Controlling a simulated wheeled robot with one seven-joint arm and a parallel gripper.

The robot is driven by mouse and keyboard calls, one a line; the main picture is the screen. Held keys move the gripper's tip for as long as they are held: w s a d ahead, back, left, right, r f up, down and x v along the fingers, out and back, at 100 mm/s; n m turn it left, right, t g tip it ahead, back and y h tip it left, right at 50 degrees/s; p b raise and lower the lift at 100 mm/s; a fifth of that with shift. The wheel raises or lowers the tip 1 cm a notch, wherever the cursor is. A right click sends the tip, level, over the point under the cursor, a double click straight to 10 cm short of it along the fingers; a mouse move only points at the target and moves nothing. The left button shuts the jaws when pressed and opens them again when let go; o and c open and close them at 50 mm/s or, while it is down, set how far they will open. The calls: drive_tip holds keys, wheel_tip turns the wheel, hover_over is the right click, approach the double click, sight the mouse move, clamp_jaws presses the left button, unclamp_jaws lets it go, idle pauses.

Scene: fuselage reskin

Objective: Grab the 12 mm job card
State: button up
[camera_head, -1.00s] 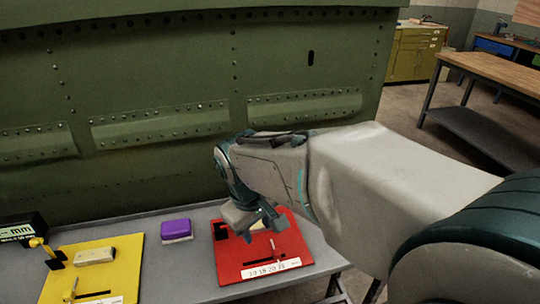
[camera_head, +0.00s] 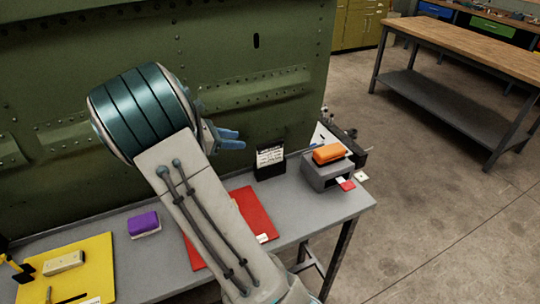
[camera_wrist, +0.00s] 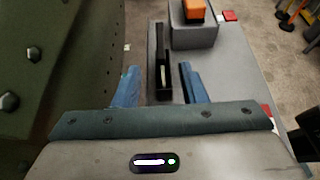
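A black upright holder (camera_head: 268,174) stands on the grey bench and bears a white printed card (camera_head: 270,155). Its print is too small to read, so I cannot tell whether it is the 12 mm job card. In the wrist view the holder (camera_wrist: 154,50) shows edge-on, ahead of and between my fingertips, with a thin white edge in it. My gripper (camera_head: 231,139) is up and to the left of the holder, near the green panel. In the wrist view its blue fingers (camera_wrist: 160,84) are apart with nothing held between them.
A grey box (camera_head: 325,177) with an orange block (camera_head: 328,153) on top stands right of the holder, with small red and white tags beside it. A red board (camera_head: 253,213), purple block (camera_head: 143,223) and yellow board (camera_head: 85,265) lie on the bench. The green riveted panel (camera_head: 60,80) rises behind.

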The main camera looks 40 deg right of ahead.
sight(267, 143)
drive_tip(key=p+x, duration=0.2)
drive_tip(key=x, duration=1.1)
drive_tip(key=shift+s+r, duration=0.1)
drive_tip(key=shift+s, duration=0.05)
clamp_jaws()
